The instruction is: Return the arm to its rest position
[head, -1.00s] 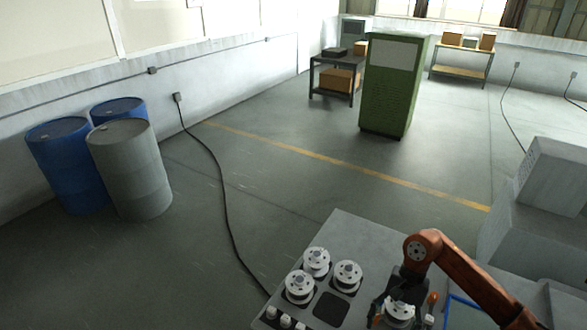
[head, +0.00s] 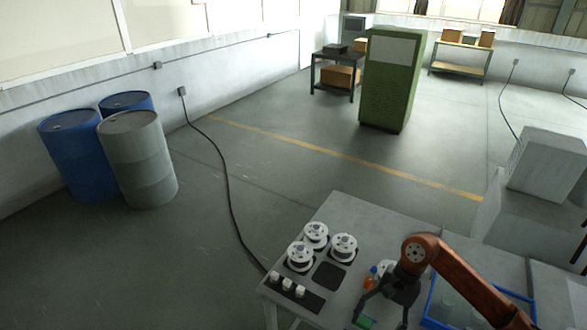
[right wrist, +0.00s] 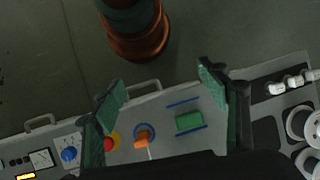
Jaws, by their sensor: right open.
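My right arm (head: 462,272), orange-brown, comes in from the lower right of the head view, bent at its elbow above the grey workbench (head: 345,215). Its dark gripper (head: 382,322) points down over the bench's front part, with the fingers spread. In the right wrist view the gripper (right wrist: 160,95) shows two green-padded fingers wide apart with nothing held between them. Below them lie a green block (right wrist: 189,121), an orange lever (right wrist: 143,142) and a red button (right wrist: 111,143) on the bench. My left gripper is not in view.
Several white spools (head: 315,236) stand on the bench's left part, beside a dark square pad (head: 331,276). A blue-rimmed tray (head: 432,322) lies under my right arm. Drums (head: 140,160) stand at the left, a green cabinet (head: 390,85) at the back.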

